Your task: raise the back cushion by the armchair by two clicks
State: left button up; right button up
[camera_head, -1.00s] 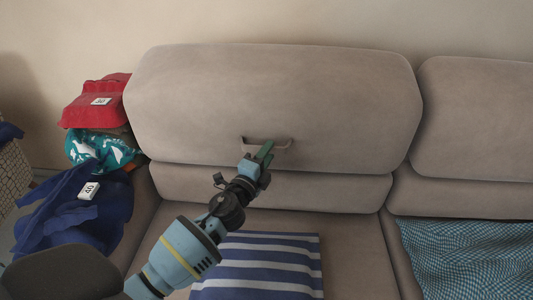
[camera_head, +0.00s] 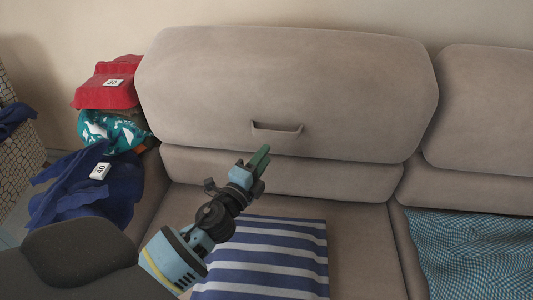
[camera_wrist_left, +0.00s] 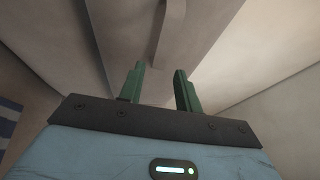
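The beige back cushion (camera_head: 285,75) nearest the left end of the sofa stands upright, with a pull handle (camera_head: 277,128) in a slot low on its front. My left gripper (camera_head: 261,160) is in front of the cushion's lower edge, a little below and left of the handle, and not touching it. In the left wrist view its green fingers (camera_wrist_left: 160,82) are apart with nothing between them. A pale strap-like strip, likely the handle (camera_wrist_left: 169,32), shows beyond the fingertips. My right gripper is in neither view. No armchair can be made out clearly.
A second back cushion (camera_head: 486,105) stands to the right. A striped blue-white cloth (camera_head: 270,262) lies on the seat below my arm, and a blue checked cloth (camera_head: 470,250) lies right. Red (camera_head: 108,85), teal (camera_head: 115,130) and dark blue (camera_head: 90,195) laundry is piled at left.

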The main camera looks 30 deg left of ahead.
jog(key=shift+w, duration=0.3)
